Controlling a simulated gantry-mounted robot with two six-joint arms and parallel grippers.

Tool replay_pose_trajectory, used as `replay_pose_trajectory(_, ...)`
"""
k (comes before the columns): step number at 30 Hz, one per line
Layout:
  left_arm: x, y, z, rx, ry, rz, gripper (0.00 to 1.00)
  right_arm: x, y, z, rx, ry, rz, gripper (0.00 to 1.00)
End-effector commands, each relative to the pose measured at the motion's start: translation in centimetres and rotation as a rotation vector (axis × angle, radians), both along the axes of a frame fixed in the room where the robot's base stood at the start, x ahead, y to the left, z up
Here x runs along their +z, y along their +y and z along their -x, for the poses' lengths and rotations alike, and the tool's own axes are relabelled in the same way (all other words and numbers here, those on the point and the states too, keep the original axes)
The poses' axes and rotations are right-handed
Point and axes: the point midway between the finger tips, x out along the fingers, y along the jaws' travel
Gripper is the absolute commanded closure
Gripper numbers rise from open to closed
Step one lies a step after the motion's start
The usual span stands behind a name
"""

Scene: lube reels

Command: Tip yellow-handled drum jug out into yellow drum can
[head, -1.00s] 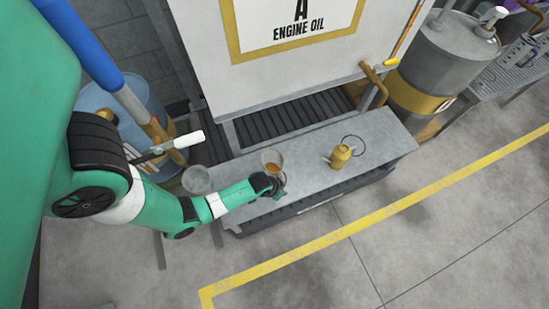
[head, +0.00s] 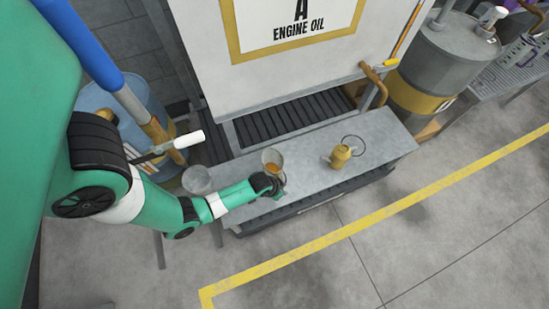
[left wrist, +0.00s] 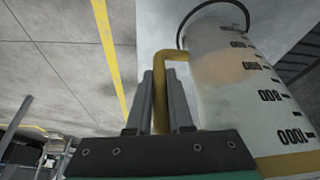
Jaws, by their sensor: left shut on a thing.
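The jug (head: 272,158) is a clear, pale vessel with brown liquid showing inside, at the middle of the bench in the head view. In the left wrist view the jug (left wrist: 235,90) fills the right side, with dark scale marks and a yellow handle (left wrist: 160,85). My left gripper (head: 272,188) is at the jug's near side. In the left wrist view my left gripper (left wrist: 160,98) is shut around the yellow handle. The small yellow can (head: 341,157) with a spout stands on the bench to the right of the jug, apart from it. My right gripper is not in view.
The grey bench (head: 310,180) has clear room at its right end. A thin black ring (head: 352,145) lies behind the yellow can. A grey container (head: 197,179) is at the left, partly behind my arm. A white engine oil panel (head: 300,55) rises behind.

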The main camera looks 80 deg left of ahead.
Motion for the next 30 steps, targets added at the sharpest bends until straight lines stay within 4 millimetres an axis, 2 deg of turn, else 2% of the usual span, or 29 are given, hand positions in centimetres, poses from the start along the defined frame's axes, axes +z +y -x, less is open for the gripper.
replay_pose_trajectory(11,0.4,0.0,-0.1,-0.001,-0.003,-0.002,1.00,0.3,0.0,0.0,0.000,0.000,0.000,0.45)
replay_pose_trajectory(17,2.2,0.0,-0.1,-0.001,-0.003,-0.002,1.00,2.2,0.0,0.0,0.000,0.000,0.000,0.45)
replay_pose_trajectory(20,4.0,0.0,-0.1,0.000,-0.003,-0.001,1.00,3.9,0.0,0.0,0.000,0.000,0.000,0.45)
replay_pose_trajectory(27,10.4,-4.8,-1.3,-0.013,-0.002,-0.002,1.00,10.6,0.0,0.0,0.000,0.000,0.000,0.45)
replay_pose_trajectory(28,11.1,-5.4,-1.5,-0.013,-0.002,-0.002,1.00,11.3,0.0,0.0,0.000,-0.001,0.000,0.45)
replay_pose_trajectory(30,11.2,-7.5,-2.0,-0.016,-0.002,-0.002,1.00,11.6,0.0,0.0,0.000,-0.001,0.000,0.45)
